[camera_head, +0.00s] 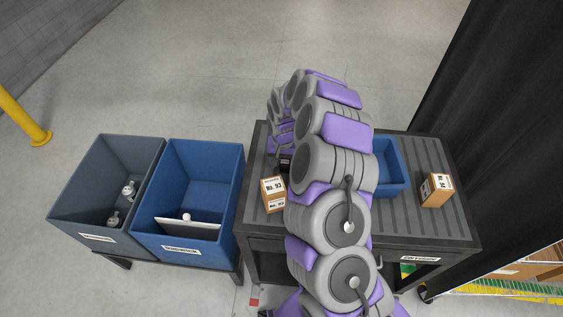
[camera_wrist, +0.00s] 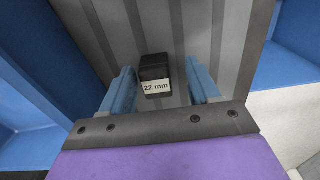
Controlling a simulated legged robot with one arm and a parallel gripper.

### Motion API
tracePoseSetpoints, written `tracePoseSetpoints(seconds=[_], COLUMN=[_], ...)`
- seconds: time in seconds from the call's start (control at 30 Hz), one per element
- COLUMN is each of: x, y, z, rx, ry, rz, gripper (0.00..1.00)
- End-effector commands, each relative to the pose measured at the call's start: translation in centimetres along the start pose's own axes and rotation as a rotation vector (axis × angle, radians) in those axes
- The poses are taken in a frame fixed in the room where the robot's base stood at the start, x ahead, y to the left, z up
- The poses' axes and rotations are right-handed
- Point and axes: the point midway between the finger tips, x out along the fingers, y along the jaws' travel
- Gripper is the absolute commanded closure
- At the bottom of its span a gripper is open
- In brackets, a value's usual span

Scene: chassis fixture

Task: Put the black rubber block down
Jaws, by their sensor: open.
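The black rubber block (camera_wrist: 154,71) shows in the wrist view with a white "22 mm" label facing me. It is between the two blue fingers of my gripper (camera_wrist: 160,66), with a gap on both sides. My gripper is open. The block appears to rest on the grey ribbed top of the table (camera_head: 410,217), which also shows in the wrist view (camera_wrist: 217,35). In the head view my arm hides most of this spot, and I cannot make out the block for sure.
A small carton (camera_head: 273,194) stands left of my arm, another carton (camera_head: 436,189) at the table's right. A blue tray (camera_head: 395,176) sits behind my arm. Left of the table are a blue bin (camera_head: 180,250) holding a white panel and a grey bin (camera_head: 80,222) with small metal parts.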

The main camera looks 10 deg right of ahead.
Motion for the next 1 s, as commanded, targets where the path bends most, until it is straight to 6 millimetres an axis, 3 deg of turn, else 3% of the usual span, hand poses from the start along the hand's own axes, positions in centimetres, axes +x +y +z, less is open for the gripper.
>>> tracePoseSetpoints(seconds=[0.17, 0.7, 1.0], x=[-1.0, -10.8, -12.3], y=[0.0, -0.2, -0.1], z=[0.0, 0.0, 0.1], rx=[0.001, 0.000, 0.000], ry=[0.001, 0.003, -0.002], rz=[0.000, 0.001, 0.001], gripper=[0.39, 0.39, 0.39])
